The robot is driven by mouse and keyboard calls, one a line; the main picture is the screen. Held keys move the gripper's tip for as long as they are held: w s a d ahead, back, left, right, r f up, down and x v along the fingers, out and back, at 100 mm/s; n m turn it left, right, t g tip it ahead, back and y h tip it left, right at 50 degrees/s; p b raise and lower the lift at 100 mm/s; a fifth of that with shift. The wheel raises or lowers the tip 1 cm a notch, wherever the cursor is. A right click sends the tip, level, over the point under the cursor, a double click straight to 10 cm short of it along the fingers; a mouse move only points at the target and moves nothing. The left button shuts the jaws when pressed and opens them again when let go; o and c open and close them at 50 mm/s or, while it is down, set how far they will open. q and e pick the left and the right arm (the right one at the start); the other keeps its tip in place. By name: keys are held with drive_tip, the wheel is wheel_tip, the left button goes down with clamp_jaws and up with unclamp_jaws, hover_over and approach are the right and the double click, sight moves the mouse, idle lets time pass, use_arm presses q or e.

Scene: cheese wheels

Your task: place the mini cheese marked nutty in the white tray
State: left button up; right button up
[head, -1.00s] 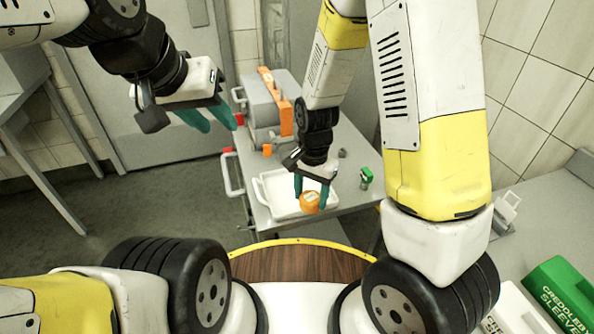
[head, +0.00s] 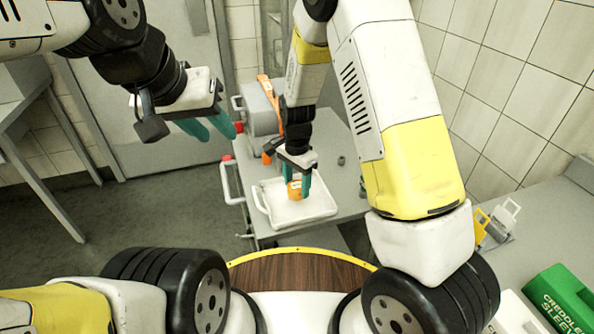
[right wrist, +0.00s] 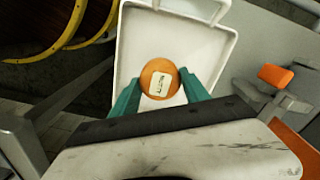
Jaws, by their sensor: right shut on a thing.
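The mini cheese (head: 294,190) is small, round and orange with a pale label. In the right wrist view the cheese (right wrist: 160,80) shows its label, whose writing looks like "NUTTY" but is small. My right gripper (head: 298,182) is shut on it, a teal finger at each side. The white tray (head: 322,208) is on the grey cart, and the cheese appears over its inside; I cannot tell whether it touches the floor. The tray (right wrist: 215,45) also lies behind the cheese in the right wrist view. My left gripper (head: 208,128) hangs empty at the left, its teal fingers apart.
A grey machine with an orange strip (head: 268,92) stands on the cart (head: 345,190) behind the tray. A round wooden board (head: 300,272) with a yellow rim is in front. At the right, a counter holds a green box (head: 562,300) and yellow and white items (head: 500,220).

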sight(297, 189)
drive_tip(key=shift+w, duration=0.55)
drive_tip(key=shift+w+f, duration=0.25)
drive_tip(key=shift+f, duration=1.6)
drive_tip(key=o, duration=1.4)
drive_tip(key=shift+f, duration=0.15)
drive_tip(key=shift+o, duration=0.2)
